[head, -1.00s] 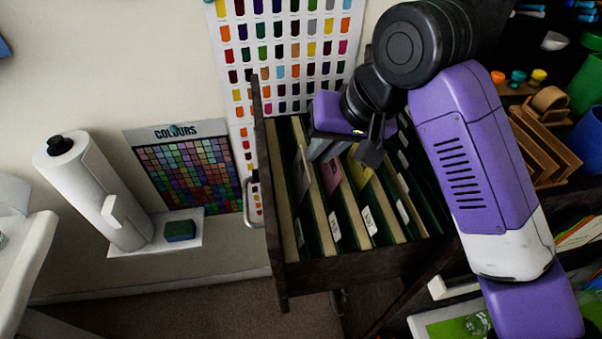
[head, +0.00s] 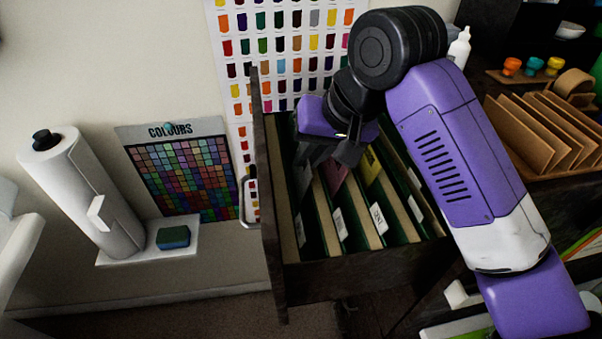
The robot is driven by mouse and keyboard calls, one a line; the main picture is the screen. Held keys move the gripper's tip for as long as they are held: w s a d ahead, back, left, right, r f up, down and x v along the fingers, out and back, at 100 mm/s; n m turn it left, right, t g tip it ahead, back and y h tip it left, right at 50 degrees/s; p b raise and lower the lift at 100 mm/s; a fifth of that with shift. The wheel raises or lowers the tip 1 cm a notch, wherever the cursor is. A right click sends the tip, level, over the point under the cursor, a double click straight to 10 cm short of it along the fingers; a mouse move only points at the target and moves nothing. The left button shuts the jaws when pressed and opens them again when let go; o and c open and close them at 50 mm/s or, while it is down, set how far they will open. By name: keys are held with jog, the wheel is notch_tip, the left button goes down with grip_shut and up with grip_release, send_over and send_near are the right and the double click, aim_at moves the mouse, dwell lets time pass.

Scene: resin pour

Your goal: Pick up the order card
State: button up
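An open dark drawer (head: 370,273) holds several green folders with tan edges and white labels. Between them a pink card (head: 339,172), a yellow card (head: 371,163) and a pale grey card (head: 303,180) show in part. I cannot tell which of these is the order card; no writing on them is legible. My gripper (head: 330,155) points down over the back left part of the drawer, just above the folders near the pink and grey cards. Its two dark fingers are apart, with nothing visible held. The fingers hide the upper parts of some cards.
The drawer's left wall (head: 268,190) rises close to my gripper, with a metal handle (head: 249,203) outside it. A paper roll (head: 85,190) and a sponge (head: 173,237) on a small shelf are at left. A wooden card rack (head: 535,135) stands at right.

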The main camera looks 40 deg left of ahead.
grip_shut()
jog(key=shift+r, duration=0.1)
